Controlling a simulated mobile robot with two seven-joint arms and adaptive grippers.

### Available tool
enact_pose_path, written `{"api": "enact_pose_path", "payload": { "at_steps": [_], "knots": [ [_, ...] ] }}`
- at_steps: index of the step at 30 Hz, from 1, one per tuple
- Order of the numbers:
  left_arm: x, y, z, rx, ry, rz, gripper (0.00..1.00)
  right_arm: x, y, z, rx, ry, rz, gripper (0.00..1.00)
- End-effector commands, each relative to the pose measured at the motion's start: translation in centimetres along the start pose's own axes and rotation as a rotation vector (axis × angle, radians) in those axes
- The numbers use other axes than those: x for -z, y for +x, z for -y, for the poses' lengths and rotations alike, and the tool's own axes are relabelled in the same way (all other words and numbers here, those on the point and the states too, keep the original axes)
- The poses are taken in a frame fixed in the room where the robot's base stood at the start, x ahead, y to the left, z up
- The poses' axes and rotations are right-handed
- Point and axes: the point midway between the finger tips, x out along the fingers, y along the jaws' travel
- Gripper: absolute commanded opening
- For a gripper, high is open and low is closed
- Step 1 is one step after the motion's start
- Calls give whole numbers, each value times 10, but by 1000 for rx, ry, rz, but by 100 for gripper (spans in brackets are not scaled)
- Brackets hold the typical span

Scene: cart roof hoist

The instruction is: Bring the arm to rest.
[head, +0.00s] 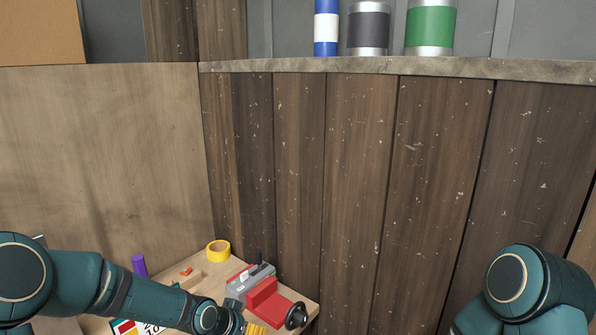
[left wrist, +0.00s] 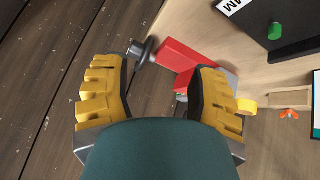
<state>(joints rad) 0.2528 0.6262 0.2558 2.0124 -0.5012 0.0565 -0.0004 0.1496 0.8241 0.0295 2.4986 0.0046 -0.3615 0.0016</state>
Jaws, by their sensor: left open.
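My left arm comes in low from the left in the head view. Its gripper (head: 255,329) is at the bottom edge there, partly cut off, beside a red and grey vise (head: 266,294). In the left wrist view the two yellow fingers of my left gripper (left wrist: 159,77) stand wide apart with nothing held between them. The red vise (left wrist: 184,54) lies beyond the fingers there, with its dark round handle (left wrist: 139,52) showing between them. My right arm shows only as a teal link at the lower right of the head view; its gripper is out of view.
A wooden bench top (head: 201,275) carries a yellow tape roll (head: 217,252) and a purple cylinder (head: 139,265). Behind it is a plank wall (head: 352,180). A ledge (head: 480,68) above bears blue-white (head: 326,28), dark grey (head: 368,30) and green (head: 430,28) cans.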

Motion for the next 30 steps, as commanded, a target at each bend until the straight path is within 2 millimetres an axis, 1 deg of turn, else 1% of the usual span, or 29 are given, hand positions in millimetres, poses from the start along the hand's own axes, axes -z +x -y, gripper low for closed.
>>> {"api": "enact_pose_path", "payload": {
  "at_steps": [1,2,3,5,6,8,9,12,13,15,18,21,30],
  "knots": [
    [-38,25,-11,-29,-54,38,59,-1,15,-5,-1,-1,-1,66],
    [-57,34,-16,-40,-89,56,59,-2,20,-7,-2,-1,-1,66],
    [-81,46,-23,-50,-137,80,59,-2,26,-9,-3,-1,0,66],
    [-119,60,-33,-58,-208,120,59,-4,35,-12,-4,-1,2,66],
    [-145,68,-38,-58,-256,146,59,-6,40,-14,-5,-1,3,66],
    [-181,76,-46,-49,-324,185,59,-8,49,-17,-6,-1,6,66],
    [-204,80,-49,-38,-365,210,59,-9,54,-19,-7,-1,8,66],
    [-250,84,-56,-2,-448,263,59,-11,64,-22,-9,-2,10,66],
    [-262,84,-57,9,-468,277,59,-12,66,-23,-9,-2,11,66],
    [-282,84,-58,31,-502,300,59,-12,70,-24,-10,-2,10,66],
    [-297,82,-60,52,-529,318,59,-12,72,-25,-11,-3,11,66],
    [-300,80,-60,60,-537,321,59,-12,72,-25,-11,-3,11,66],
    [-299,80,-60,58,-536,320,59,-12,71,-25,-10,-3,11,66]
  ]
}}
